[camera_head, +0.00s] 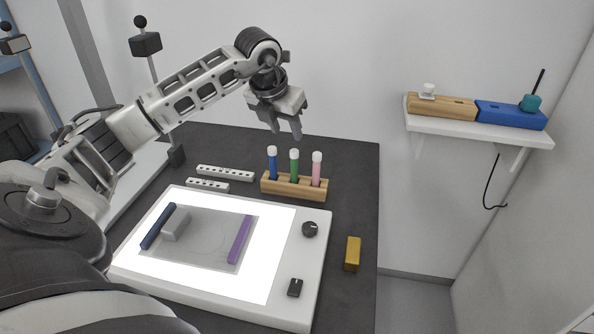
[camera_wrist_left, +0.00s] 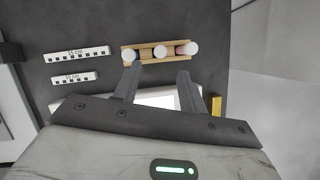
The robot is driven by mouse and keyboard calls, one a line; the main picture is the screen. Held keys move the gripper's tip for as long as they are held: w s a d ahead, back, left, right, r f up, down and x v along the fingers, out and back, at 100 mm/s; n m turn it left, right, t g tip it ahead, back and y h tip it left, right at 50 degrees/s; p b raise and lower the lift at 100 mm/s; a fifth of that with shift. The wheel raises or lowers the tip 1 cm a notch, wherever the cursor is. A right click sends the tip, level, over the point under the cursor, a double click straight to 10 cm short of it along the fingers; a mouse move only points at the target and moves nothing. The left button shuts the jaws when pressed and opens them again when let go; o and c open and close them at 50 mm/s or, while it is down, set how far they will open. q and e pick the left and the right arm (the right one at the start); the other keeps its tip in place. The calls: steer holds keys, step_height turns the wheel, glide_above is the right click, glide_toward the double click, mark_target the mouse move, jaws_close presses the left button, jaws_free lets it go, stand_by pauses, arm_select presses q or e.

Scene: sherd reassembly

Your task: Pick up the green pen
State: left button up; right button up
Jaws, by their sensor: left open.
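The green pen (camera_head: 294,165) stands upright with a white cap in the middle slot of a wooden holder (camera_head: 309,191). A blue pen (camera_head: 273,163) stands to its left and a pink pen (camera_head: 317,169) to its right. My left gripper (camera_head: 285,133) is open and empty, above the pens and apart from them. In the left wrist view the green pen's white cap (camera_wrist_left: 159,52) shows from above, ahead of and between the open fingers (camera_wrist_left: 156,80). The pen's lower end is hidden in the holder. My right gripper is in neither view.
A white light panel (camera_head: 284,215) with knobs carries a grey sheet, dark blue and purple bars and a grey block. Two scale bars (camera_head: 225,173) lie left of the holder. A yellow block (camera_head: 352,254) lies at the right. A wall shelf (camera_head: 480,131) holds wooden and blue blocks.

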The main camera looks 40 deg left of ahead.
mark_target(296, 161)
arm_select(q)
steer(key=x, duration=0.7)
steer(key=shift+f, duration=0.2)
steer(key=shift+p+x, duration=0.4)
steer(key=shift+x, duration=2.3)
steer(key=shift+s, duration=0.2)
jaws_close()
